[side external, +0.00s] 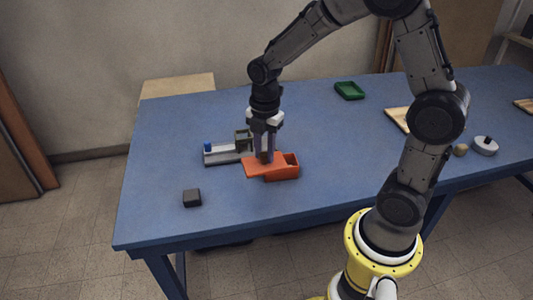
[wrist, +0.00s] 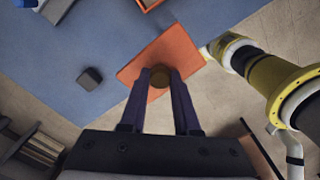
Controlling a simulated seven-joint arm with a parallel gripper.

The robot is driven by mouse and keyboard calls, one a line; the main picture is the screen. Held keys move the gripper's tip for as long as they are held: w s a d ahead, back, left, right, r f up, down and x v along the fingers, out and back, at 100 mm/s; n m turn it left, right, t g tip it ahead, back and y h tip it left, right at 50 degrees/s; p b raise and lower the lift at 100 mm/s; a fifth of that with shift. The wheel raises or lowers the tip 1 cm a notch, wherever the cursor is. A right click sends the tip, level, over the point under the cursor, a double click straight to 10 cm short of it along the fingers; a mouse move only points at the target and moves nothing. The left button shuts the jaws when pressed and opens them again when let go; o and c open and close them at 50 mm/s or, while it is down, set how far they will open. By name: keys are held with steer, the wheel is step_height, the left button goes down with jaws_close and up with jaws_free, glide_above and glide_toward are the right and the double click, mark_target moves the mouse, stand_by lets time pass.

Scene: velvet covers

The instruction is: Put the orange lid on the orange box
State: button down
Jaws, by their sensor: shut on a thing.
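The orange lid (side external: 254,169) is a flat plate with a round brown knob (wrist: 160,77). My gripper (side external: 264,159) is shut on the knob, its two fingers on either side of it in the wrist view (wrist: 161,80). The lid also shows tilted in the wrist view (wrist: 165,50). The open orange box (side external: 284,174) stands just right of the lid in the side view, and the two overlap there. I cannot tell whether they touch. Only an edge of the box shows at the top of the wrist view (wrist: 148,4).
A dark cube (side external: 192,198) sits front left. A grey tray (side external: 222,158) with a blue piece and an olive green box (side external: 243,139) stands behind the lid. A green tray (side external: 349,91), a wooden board (side external: 397,119) and a grey knobbed item (side external: 485,147) lie farther right. The blue table (side external: 200,225) is clear in front.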

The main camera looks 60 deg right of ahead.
steer(key=w+d+f+m, duration=0.1)
steer(key=w+d+f, duration=0.1)
steer(key=d, duration=1)
steer(key=shift+d+f, duration=0.2)
steer(key=shift+f, duration=2.5)
steer(key=shift+f, duration=0.55)
steer(key=shift+c, duration=0.4)
jaws_free()
step_height(320, 180, up, 7)
stand_by(0.6)
